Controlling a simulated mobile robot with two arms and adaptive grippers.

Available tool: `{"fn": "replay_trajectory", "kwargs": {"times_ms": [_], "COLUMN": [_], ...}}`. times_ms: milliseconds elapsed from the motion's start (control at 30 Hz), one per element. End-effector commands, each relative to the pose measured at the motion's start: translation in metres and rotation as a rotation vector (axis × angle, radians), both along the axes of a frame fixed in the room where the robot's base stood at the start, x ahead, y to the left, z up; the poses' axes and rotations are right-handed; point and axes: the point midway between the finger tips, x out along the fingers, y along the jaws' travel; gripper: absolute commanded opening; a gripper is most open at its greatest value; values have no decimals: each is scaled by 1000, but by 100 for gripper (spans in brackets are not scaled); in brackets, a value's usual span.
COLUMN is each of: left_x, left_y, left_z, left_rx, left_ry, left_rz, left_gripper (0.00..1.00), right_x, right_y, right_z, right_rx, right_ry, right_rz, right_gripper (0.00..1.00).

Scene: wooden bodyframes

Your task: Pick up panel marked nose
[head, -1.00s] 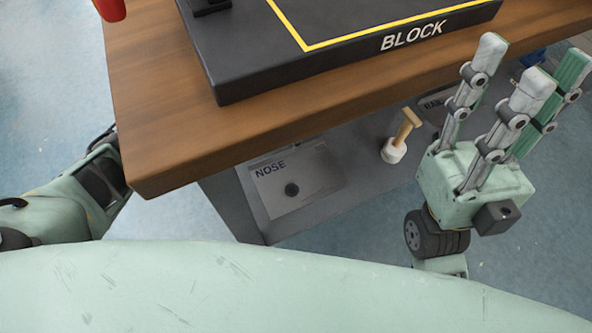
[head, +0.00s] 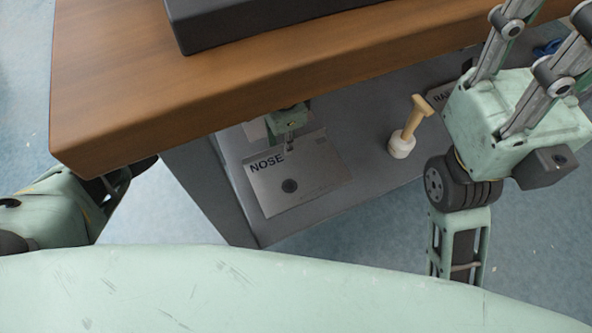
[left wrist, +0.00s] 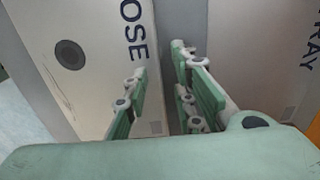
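The panel marked NOSE (head: 310,188) is a flat pale-grey plate with a dark round spot, lying on the grey shelf under the wooden tabletop. It also shows at the left of the left wrist view (left wrist: 95,60). My left gripper (head: 289,143) reaches in under the tabletop at the panel's far edge. In the left wrist view its fingers (left wrist: 163,85) are apart, with one overlapping the panel's edge and the other over the grey gap beside it. Contact cannot be told. My right gripper (head: 535,45) is raised at the right, fingers apart and empty, tips cut off.
A second labelled panel (left wrist: 265,50) lies beyond the gap. The wooden tabletop (head: 130,110) overhangs the shelf and carries a black block (head: 230,22).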

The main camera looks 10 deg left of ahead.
Motion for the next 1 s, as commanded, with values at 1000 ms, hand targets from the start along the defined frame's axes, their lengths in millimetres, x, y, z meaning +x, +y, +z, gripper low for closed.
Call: {"fn": "replay_trajectory", "kwargs": {"times_ms": [1000], "left_x": [0], "left_y": [0], "left_z": [1], "left_rx": [-2], "left_ry": [-1], "left_rz": [0], "left_gripper": [0], "right_x": [0], "right_y": [0], "right_z": [1], "right_rx": [0], "right_ry": [-2], "right_rz": [0], "right_gripper": [40]}}
